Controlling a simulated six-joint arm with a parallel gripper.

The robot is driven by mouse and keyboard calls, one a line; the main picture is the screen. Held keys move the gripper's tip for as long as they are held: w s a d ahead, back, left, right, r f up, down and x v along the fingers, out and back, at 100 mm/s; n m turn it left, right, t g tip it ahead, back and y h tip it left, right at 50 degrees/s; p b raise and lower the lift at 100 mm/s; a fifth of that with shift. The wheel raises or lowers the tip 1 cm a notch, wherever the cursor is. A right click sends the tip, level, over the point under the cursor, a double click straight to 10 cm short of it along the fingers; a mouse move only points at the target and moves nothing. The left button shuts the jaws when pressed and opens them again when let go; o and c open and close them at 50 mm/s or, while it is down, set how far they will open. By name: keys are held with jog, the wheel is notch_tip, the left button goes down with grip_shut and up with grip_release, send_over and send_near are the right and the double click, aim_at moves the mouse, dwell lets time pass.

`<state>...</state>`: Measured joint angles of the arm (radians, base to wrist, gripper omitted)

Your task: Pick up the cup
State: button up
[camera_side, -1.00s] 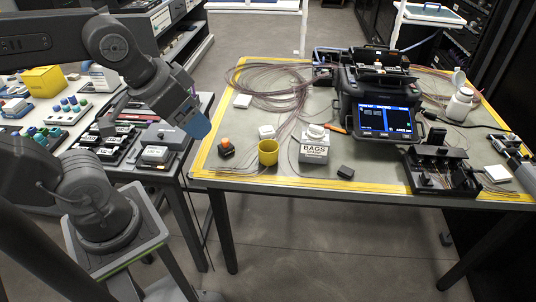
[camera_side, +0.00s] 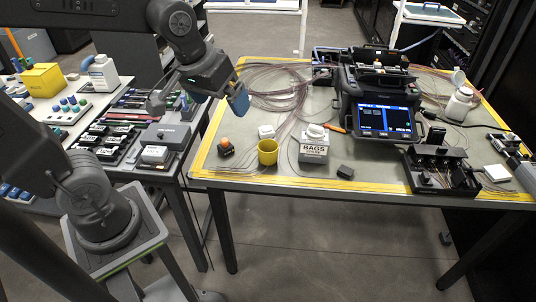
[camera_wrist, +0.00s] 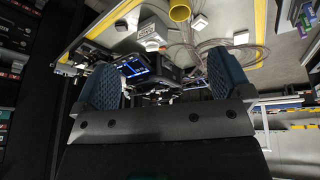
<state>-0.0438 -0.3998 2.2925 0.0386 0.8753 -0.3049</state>
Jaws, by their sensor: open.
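The yellow cup (camera_side: 267,153) stands upright on the work table (camera_side: 230,181) near its left front edge, in the side view. Its open top faces up and it looks empty. In the wrist view the cup (camera_wrist: 180,11) shows at the top edge of the picture. My gripper (camera_side: 222,100) is above the table's left edge, up and to the left of the cup and apart from it. In the wrist view my gripper's two blue finger pads (camera_wrist: 168,85) are wide apart with nothing between them.
A fusion splicer (camera_side: 378,95) and loose fiber coils (camera_side: 275,88) fill the table's back.

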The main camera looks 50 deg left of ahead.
jog(key=w+a+f+n+g, duration=0.1)
jog(key=w+a+f+n, duration=0.15)
jog(key=w, duration=0.35)
jog(key=w+a+f+n+g, duration=0.1)
jog(key=w+f+n, duration=0.2)
jog(key=w+f, duration=0.15)
jog(key=n+g, duration=0.2)
jog(key=n, duration=0.2)
send_over(268, 150)
jog(key=s+d, duration=0.2)
jog(key=shift+y, duration=0.4)
notch_tip(268, 150, down, 18)
jog(key=shift+s+d+r, duration=0.1)
jog(key=shift+d, duration=0.05)
jog(key=shift+w+a+f, duration=0.1)
jog(key=shift+w+f, duration=0.1)
jog(key=shift+f, duration=1.2)
jog(key=shift+w+a+f, duration=0.1)
jog(key=shift+w+f, duration=0.05)
jog(key=shift+f, duration=1.25)
jog(key=shift+c, duration=0.5)
jog(key=c, duration=1)
jog(key=shift+o, duration=0.2)
jog(key=shift+r, duration=0.15)
